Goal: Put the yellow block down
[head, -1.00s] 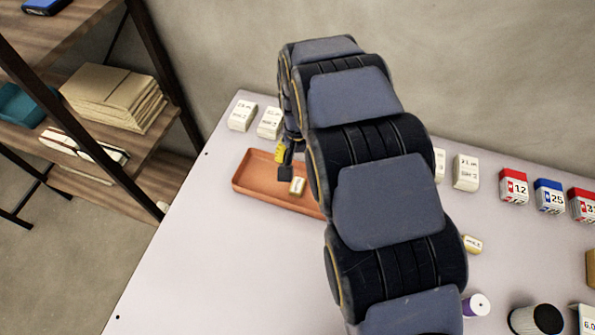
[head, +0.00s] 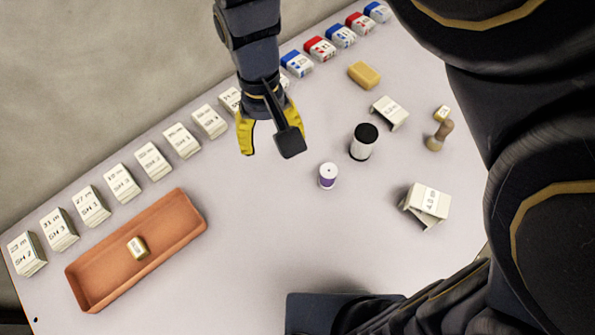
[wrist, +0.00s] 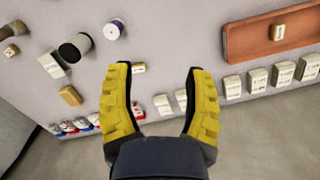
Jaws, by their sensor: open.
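A plain yellow block (head: 364,74) lies on the table in the upper part of the head view, and at left in the wrist view (wrist: 70,96). A small gold block with a pale label (head: 137,248) rests inside the orange-brown tray (head: 180,212); it also shows in the wrist view (wrist: 278,32). My gripper (head: 272,140) is open above the table, right of the tray and apart from both blocks. A second small labelled block (wrist: 138,68) shows beside the left finger.
White labelled boxes (head: 122,183) line the wall edge, followed by red and blue ones (head: 320,48). A purple-white spool (head: 328,176), a black-topped cylinder (head: 363,141), a wooden stamp (head: 439,135) and white stands (head: 427,203) occupy the right. The table between tray and spool is clear.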

